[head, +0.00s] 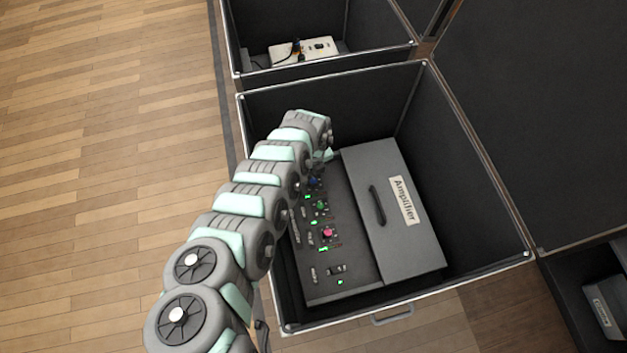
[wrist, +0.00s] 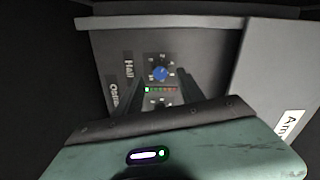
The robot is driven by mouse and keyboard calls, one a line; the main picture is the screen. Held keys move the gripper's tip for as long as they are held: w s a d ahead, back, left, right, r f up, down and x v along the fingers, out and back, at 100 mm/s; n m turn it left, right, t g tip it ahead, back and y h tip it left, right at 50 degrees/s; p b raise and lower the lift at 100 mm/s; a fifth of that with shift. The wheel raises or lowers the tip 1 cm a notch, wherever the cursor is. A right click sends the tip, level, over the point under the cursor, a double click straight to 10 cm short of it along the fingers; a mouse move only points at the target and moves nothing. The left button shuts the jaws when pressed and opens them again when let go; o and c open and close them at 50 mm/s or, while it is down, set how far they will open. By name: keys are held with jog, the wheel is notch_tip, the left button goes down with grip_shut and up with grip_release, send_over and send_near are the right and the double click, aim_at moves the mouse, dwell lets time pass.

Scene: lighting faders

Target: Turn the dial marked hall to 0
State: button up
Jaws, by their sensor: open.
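The hall dial is a blue knob (wrist: 160,73) on a dark panel, with a ring of small marks around it. The label "Hall" (wrist: 128,65) is beside it on the left in the wrist view. The blue knob also shows in the head view (head: 313,181), close to the end of my arm. My gripper (wrist: 168,78) is open, its two dark fingers reaching toward the knob from below in the wrist view. I cannot tell whether the fingers touch the knob. In the head view my gripper (head: 324,157) is partly hidden by my arm. The setting is too small to read.
A raised grey amplifier box (head: 375,170) stands to the right. The dark case walls (head: 465,170) surround everything.

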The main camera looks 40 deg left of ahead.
aim_at(313, 181)
jog(key=shift+f+b, duration=0.9)
jog(key=shift+f, duration=1)
jog(key=shift+c, duration=0.5)
grip_shut()
